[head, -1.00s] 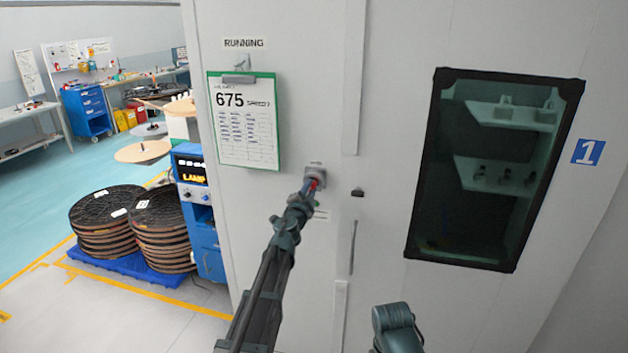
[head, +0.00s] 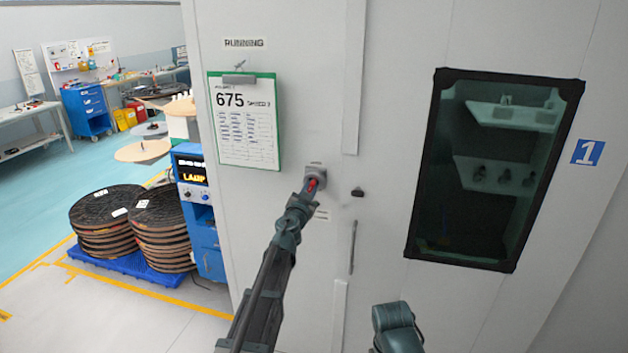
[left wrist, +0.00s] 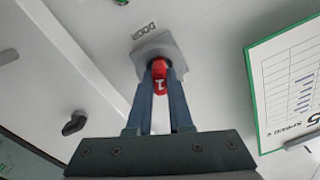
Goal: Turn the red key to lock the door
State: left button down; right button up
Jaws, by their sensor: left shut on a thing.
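The red key (left wrist: 159,72) sits in a grey lock plate (left wrist: 157,48) on the white cabinet front, beside a label that reads DOOR in the left wrist view. In the head view the red key (head: 312,184) shows as a small red spot at the tip of my left gripper (head: 308,190). My left gripper (left wrist: 158,84) is shut on the key, one finger on each side of it. The door (head: 390,200) is flush with the cabinet front.
A dark knob (head: 357,192) and a slim vertical handle (head: 353,247) are right of the lock. A clipboard (head: 243,120) hangs up and left. A dark window (head: 492,170) is at right. Stacked reels (head: 106,222) stand on a blue pallet at left.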

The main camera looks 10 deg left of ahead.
pick_arm(q)
jog(key=n, duration=0.5)
jog(key=shift+d+n, duration=0.1)
jog(key=shift+n, duration=0.3)
jog(key=c, duration=0.7)
grip_release()
jog(key=shift+c, duration=0.2)
jog(key=s, duration=1.4)
jog(key=s+d+f+n+g+y+b, duration=0.1)
jog(key=s+f+g+y+b, duration=0.3)
jog(key=f, duration=0.5)
jog(key=s+d+f+n+g+y+b, duration=0.1)
jog(key=s+d+f+g+y, duration=0.1)
jog(key=s+f+g, duration=0.55)
jog(key=s+d+f+m+g+h+b, duration=0.1)
jog(key=s+d+f+m+g+h, duration=0.1)
jog(key=s+d+f, duration=0.4)
jog(key=s+d+f+m+g+h+b, duration=0.1)
jog(key=s+d+f+m+g+h, duration=0.1)
jog(key=s+d+f+m+g, duration=0.2)
jog(key=s+d+f+g, duration=0.1)
jog(key=s+d+f, duration=0.2)
jog(key=s, duration=0.5)
jog(key=shift+f+m+b, duration=0.15)
jog(key=shift+m+b, duration=0.2)
jog(key=shift+m, duration=0.05)
